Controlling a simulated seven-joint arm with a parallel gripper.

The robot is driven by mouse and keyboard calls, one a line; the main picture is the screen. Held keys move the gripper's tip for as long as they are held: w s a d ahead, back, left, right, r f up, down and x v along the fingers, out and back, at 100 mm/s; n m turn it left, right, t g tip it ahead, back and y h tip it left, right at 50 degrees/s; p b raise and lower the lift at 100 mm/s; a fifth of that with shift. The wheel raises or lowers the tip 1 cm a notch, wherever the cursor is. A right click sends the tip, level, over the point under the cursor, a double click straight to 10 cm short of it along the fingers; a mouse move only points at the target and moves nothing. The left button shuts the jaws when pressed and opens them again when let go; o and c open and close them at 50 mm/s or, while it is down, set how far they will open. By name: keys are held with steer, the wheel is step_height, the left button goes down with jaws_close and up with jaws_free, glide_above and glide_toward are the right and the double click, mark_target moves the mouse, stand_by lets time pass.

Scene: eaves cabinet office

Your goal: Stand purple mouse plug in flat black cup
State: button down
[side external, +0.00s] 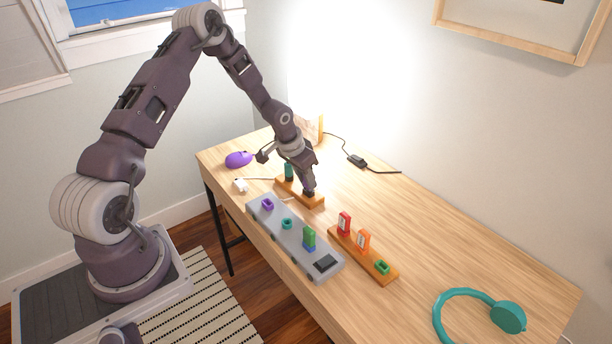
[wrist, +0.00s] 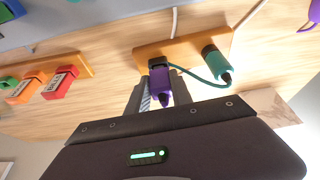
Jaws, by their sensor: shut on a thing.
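My gripper (side external: 308,190) is shut on the purple mouse plug (wrist: 160,84), at the near end of a small wooden rack. In the wrist view, the plug is between my fingers, beside a dark holder (wrist: 156,62) on that rack (wrist: 188,50). I cannot tell whether the plug is still seated in that holder. My fingers hide the plug in the side view. The flat black cup (side external: 325,263) is at the near right end of the grey rack (side external: 265,222) and looks empty. The purple mouse (side external: 238,159) lies at the desk's left end.
A teal plug (side external: 289,171) stands on the same wooden rack, close to my gripper, with a teal cord. The grey rack also holds a green-and-blue block (side external: 309,238). An orange rack (side external: 345,243) holds red and orange plugs. A headset (side external: 508,316) lies right.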

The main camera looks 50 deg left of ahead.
steer(key=shift+f, duration=0.55)
steer(key=c, duration=1.1)
jaws_free()
steer(key=shift+o, duration=0.2)
steer(key=v, duration=0.7)
